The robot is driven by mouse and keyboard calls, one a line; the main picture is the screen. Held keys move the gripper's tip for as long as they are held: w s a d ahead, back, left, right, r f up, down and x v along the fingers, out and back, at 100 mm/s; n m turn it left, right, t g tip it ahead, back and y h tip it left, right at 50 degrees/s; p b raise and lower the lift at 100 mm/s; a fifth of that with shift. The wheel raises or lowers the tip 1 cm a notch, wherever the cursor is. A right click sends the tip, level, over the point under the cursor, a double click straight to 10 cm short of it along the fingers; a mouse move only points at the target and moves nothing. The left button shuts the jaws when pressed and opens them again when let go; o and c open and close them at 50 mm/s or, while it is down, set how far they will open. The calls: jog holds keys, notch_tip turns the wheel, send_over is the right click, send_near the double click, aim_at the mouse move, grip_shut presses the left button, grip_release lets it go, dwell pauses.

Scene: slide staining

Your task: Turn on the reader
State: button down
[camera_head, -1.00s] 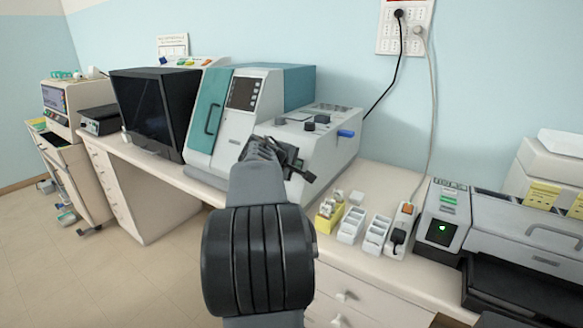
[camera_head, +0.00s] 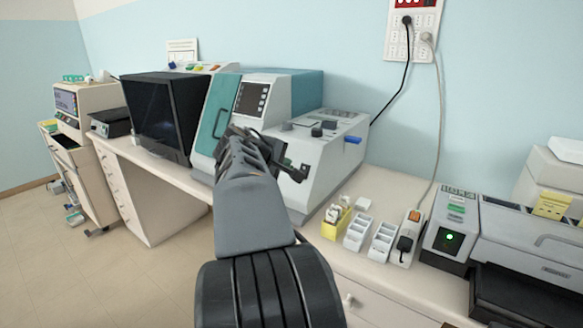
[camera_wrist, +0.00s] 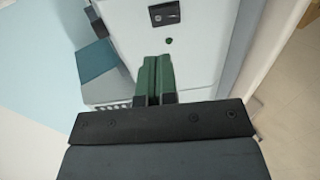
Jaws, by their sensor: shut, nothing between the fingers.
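A large white and teal machine (camera_head: 335,165), likely the reader, stands on the counter with a dark keypad panel (camera_head: 251,99) and knobs on top. No label on it is legible. My gripper (camera_head: 297,173) is in front of its lower front face in the head view, partly hidden by my arm. In the wrist view my gripper's green fingers (camera_wrist: 155,80) are together and empty. They point at a white panel (camera_wrist: 190,60) with a black switch (camera_wrist: 165,14) and a small round dark green button (camera_wrist: 168,41) just beyond the fingertips. Contact cannot be told.
A black-fronted box (camera_head: 155,115) stands left of the machine. To the right are a yellow rack (camera_head: 336,222), white trays (camera_head: 358,232), a power strip (camera_head: 408,240) and a small device with a green light (camera_head: 449,238). Cords hang from the wall outlet (camera_head: 410,38).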

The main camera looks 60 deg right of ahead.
jog(key=shift+v, duration=2.3)
jog(key=shift+d+r, duration=0.1)
jog(key=shift+r, duration=0.05)
jog(key=w+a+f+n+t+y, duration=0.1)
jog(key=w+a+f+t+y, duration=0.15)
jog(key=a+f, duration=0.45)
jog(key=w+a+f+t+y, duration=0.1)
jog(key=w+a+f+y, duration=0.3)
jog(key=a, duration=0.5)
jog(key=s+a+f+y, duration=0.2)
jog(key=a+f, duration=0.4)
jog(key=a, duration=0.3)
jog(key=s+a+f+y, duration=0.3)
jog(key=a+f, duration=0.3)
jog(key=a, duration=0.3)
jog(key=shift+a+f, duration=0.25)
jog(key=shift+a, duration=0.1)
jog(key=shift+d, duration=0.1)
